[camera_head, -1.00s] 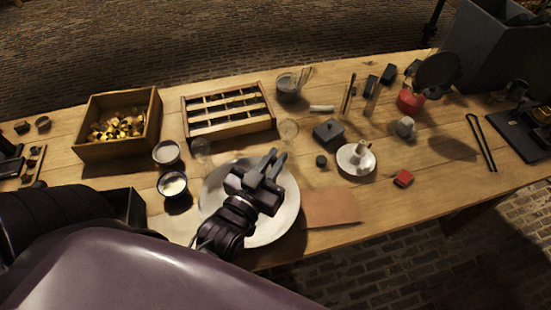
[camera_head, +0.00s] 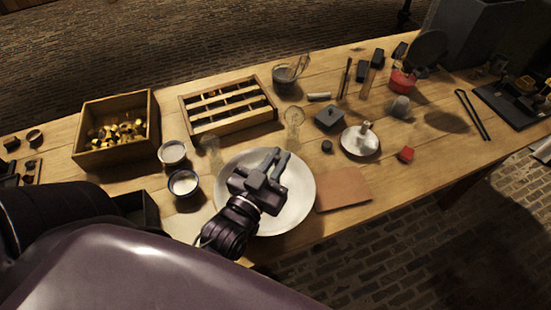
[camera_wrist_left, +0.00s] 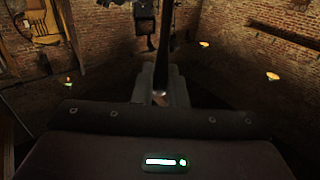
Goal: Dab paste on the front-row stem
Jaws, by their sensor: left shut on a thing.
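My left gripper (camera_head: 274,160) is over the white plate (camera_head: 303,197), its fingers pointing to the far side of the table. In the left wrist view the fingers (camera_wrist_left: 160,88) are closed around a thin dark strip (camera_wrist_left: 164,45), which stands up between them. I cannot tell what tool it is, and it hardly shows in the head view. Two small cups with pale contents, a rear cup (camera_head: 172,153) and a front cup (camera_head: 184,183), stand left of the plate. I cannot tell which thing is the stem. My right gripper does not show.
A wooden box of brass pieces (camera_head: 116,133) and a slotted wooden rack (camera_head: 228,106) stand behind the cups. A clear glass (camera_head: 293,117) is near the rack. A brown mat (camera_head: 343,188) lies right of the plate.

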